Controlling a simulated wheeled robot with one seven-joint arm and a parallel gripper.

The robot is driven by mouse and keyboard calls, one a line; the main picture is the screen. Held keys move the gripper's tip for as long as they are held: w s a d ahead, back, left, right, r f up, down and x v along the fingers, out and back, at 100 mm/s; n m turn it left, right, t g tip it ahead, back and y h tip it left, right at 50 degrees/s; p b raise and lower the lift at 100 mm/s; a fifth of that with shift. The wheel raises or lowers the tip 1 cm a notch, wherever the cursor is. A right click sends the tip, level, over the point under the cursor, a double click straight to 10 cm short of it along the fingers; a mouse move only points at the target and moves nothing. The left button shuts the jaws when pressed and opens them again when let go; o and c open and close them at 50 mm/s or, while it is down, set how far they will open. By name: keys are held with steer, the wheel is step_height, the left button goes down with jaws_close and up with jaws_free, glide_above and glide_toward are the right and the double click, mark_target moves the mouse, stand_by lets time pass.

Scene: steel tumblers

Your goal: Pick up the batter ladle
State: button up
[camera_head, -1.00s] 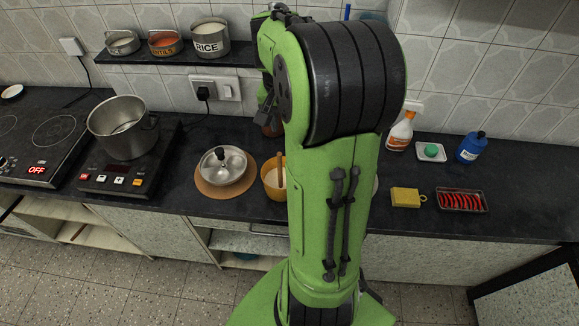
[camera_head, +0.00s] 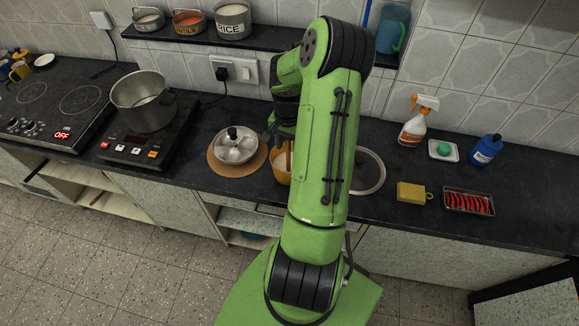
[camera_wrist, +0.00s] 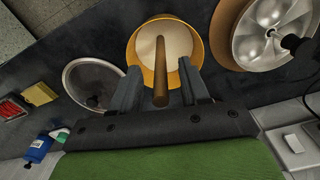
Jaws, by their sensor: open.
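The batter ladle shows as a brown wooden handle (camera_wrist: 160,72) rising from the yellow-orange bowl (camera_wrist: 142,70) of pale batter; its lower end is hidden in the batter. In the head view, the yellow-orange bowl (camera_head: 279,170) stands on the dark counter, partly covered by my arm, with the handle (camera_head: 289,158) upright in it. My gripper (camera_wrist: 160,80) is open, with one finger on each side of the handle and visible gaps between. In the head view my gripper (camera_head: 278,136) is just above the bowl, partly hidden.
A steel pot (camera_head: 144,103) stands on the hotplate. A spray bottle (camera_head: 417,124), a sponge (camera_head: 411,192) and a red-filled tray (camera_head: 468,201) are farther right.

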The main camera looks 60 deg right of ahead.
steer(key=shift+d+f, duration=0.1)
steer(key=shift+f, duration=0.75)
steer(key=shift+r, duration=0.1)
jaws_close()
